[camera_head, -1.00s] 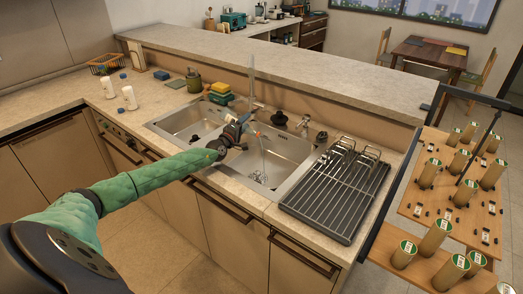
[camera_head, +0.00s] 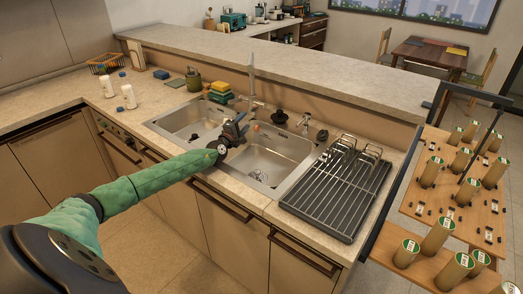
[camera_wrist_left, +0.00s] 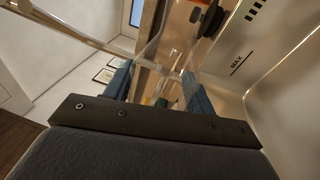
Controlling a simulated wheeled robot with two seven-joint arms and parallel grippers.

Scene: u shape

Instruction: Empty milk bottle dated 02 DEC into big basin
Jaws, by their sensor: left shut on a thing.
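My left gripper (camera_head: 238,124) is over the sink, near the divider between the two basins. In the left wrist view its blue fingers (camera_wrist_left: 158,88) are shut on a clear, see-through bottle (camera_wrist_left: 168,55); no date can be read on it. The bottle is hard to make out in the head view. The big basin (camera_head: 285,147) is the right one, with a MAX mark on its wall in the wrist view (camera_wrist_left: 285,75). My right gripper is out of view.
The smaller basin (camera_head: 185,120) is left of the big one. A tall faucet (camera_head: 252,80) rises behind the sink. A dark drying rack (camera_head: 335,195) lies at right.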

